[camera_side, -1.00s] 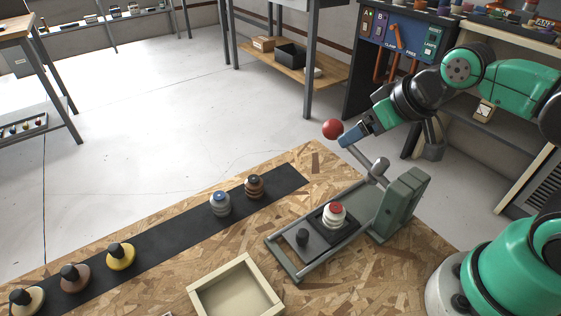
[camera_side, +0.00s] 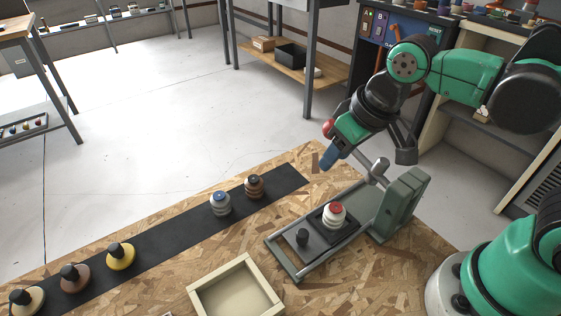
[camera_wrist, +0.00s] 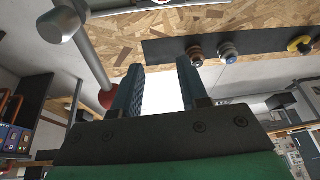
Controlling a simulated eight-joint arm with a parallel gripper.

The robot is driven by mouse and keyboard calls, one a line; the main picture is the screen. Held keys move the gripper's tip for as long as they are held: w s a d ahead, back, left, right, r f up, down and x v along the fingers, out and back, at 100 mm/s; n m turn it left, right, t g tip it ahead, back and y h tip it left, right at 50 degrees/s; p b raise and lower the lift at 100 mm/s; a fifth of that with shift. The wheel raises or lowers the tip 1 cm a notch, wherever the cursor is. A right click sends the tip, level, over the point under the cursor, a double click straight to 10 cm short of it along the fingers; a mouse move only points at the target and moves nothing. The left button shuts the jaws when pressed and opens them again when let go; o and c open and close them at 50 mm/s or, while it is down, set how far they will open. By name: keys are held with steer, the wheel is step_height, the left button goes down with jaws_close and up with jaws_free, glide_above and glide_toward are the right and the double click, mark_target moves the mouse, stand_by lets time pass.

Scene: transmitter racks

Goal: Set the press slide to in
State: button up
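The press (camera_side: 399,205) is a grey-green column on two rails on the board, at the right. The grey lever (camera_wrist: 92,60) rises from the press to a red ball (camera_side: 328,128), which shows in the wrist view (camera_wrist: 106,98) beside the left finger.
A black strip (camera_side: 165,234) carries several knobbed and ringed pieces left of the press. An open wooden tray (camera_side: 232,285) stands in front. Bare board lies between the tray and the press.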

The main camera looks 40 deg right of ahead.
mark_target(303, 232)
steer(key=a+f+g, duration=0.1)
steer(key=a, duration=0.1)
steer(key=s+a+f+n+g, duration=0.1)
steer(key=a, duration=0.2)
steer(key=s+a+f+g, duration=0.1)
steer(key=a+f+g, duration=0.1)
steer(key=a, duration=0.1)
steer(key=shift+s+n+h, duration=0.25)
steer(key=shift+n+h, duration=0.15)
steer(key=shift+f, duration=2.8)
jaws_close()
